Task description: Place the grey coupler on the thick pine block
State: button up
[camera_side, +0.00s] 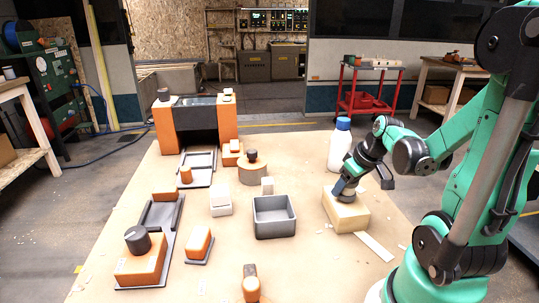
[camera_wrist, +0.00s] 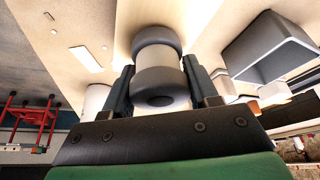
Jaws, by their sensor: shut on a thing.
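My gripper (camera_side: 347,184) is low over the thick pine block (camera_side: 347,213), a pale wooden block on the right part of the table. In the wrist view my gripper (camera_wrist: 158,78) has one finger on each side of the grey coupler (camera_wrist: 156,56), a short cylinder with a pale middle and dark bands at both ends. It is shut on the coupler. In the side view the coupler is mostly hidden by the fingers, at the block's top face. I cannot tell whether it touches the wood.
A grey open bin (camera_side: 274,217) stands left of the block. A white bottle with a blue cap (camera_side: 340,143) stands behind it. A flat pale strip (camera_side: 375,246) lies in front. Several orange and grey parts, including an orange block (camera_side: 141,262), fill the left side.

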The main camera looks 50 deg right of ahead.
jog(key=shift+f, duration=0.15)
jog(key=shift+f, duration=0.1)
jog(key=o, duration=1.2)
jog(key=shift+o, duration=0.2)
jog(key=v, duration=1.2)
jog(key=w+a+f+n+t, duration=0.1)
jog(key=w+a, duration=0.4)
jog(key=a, duration=0.4)
jog(key=w+a+f+n+t+y, duration=0.1)
jog(key=w+a+f+n, duration=0.1)
jog(key=w+a, duration=0.3)
jog(key=a, duration=0.4)
jog(key=shift+w+t, duration=0.3)
jog(key=shift+t, duration=0.1)
